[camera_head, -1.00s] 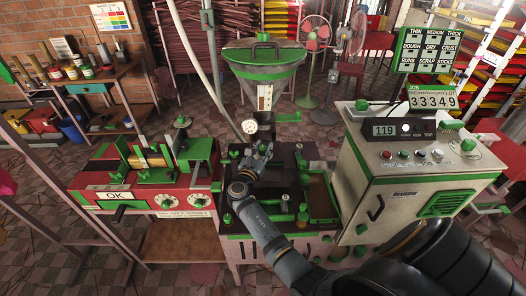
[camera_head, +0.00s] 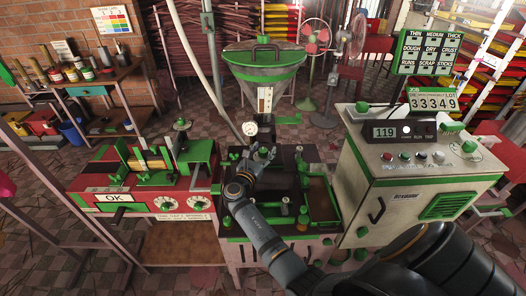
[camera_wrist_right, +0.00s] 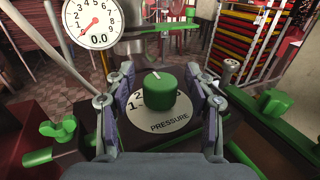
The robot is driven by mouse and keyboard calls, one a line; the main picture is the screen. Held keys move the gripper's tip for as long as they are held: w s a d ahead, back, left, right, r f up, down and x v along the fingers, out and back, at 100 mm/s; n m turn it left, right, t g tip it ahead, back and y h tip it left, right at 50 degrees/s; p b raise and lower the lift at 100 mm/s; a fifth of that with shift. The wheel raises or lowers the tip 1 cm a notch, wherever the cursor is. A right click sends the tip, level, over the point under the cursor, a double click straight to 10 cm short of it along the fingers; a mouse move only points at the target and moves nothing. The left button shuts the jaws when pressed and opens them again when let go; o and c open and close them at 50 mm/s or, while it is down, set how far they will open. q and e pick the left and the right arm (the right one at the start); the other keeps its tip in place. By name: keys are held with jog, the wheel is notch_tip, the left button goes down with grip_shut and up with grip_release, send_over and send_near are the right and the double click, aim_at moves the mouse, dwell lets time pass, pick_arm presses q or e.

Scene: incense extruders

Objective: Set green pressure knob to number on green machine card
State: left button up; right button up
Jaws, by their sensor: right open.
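The green pressure knob (camera_wrist_right: 155,94) sits on a round white dial plate (camera_wrist_right: 160,122) marked PRESSURE in the right wrist view. A white line on the knob's top points up and slightly left. My right gripper (camera_wrist_right: 160,92) is open, with one finger on each side of the knob; contact cannot be told. In the head view the right gripper (camera_head: 262,158) is over the dark-topped extruder (camera_head: 285,225). My left gripper is not in view.
A pressure gauge (camera_wrist_right: 91,22) reading 0.0 stands behind the knob. A green wing nut (camera_wrist_right: 58,130) is left of the gripper, and another green knob (camera_wrist_right: 264,100) is at right. A control box (camera_head: 405,165) reading 119 stands right of the extruder.

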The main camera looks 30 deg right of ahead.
aim_at(263, 150)
jog(key=shift+r, duration=0.25)
notch_tip(263, 150, up, 10)
jog(key=shift+f, duration=0.25)
dwell(0.4)
